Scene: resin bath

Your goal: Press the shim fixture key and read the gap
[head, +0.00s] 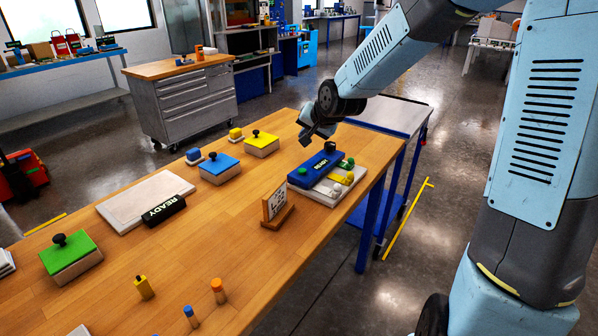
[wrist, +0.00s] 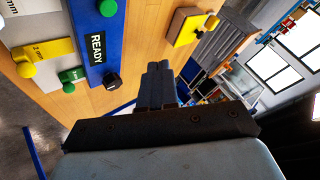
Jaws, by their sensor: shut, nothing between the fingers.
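The shim fixture (head: 318,192) sits at the far right of the wooden bench in the head view. It has a white base, a blue bar (head: 313,170) with a dark label, a black knob (head: 331,147), and yellow, green and white strips with small knobs. In the wrist view the blue bar (wrist: 88,28) carries a READY label (wrist: 97,47), with the black knob (wrist: 113,81) at its end and a green knob (wrist: 107,8) higher up. My gripper (wrist: 160,72) is shut and empty, beside the black knob and apart from it. I cannot tell which part is the key.
A small wooden card stand (head: 277,207) is left of the fixture. Yellow (head: 262,146), blue (head: 218,171) and green (head: 71,259) knobbed blocks stand on the bench. A pale plate (head: 145,198) has another READY display (head: 164,211). A metal cart (head: 392,115) stands behind the bench.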

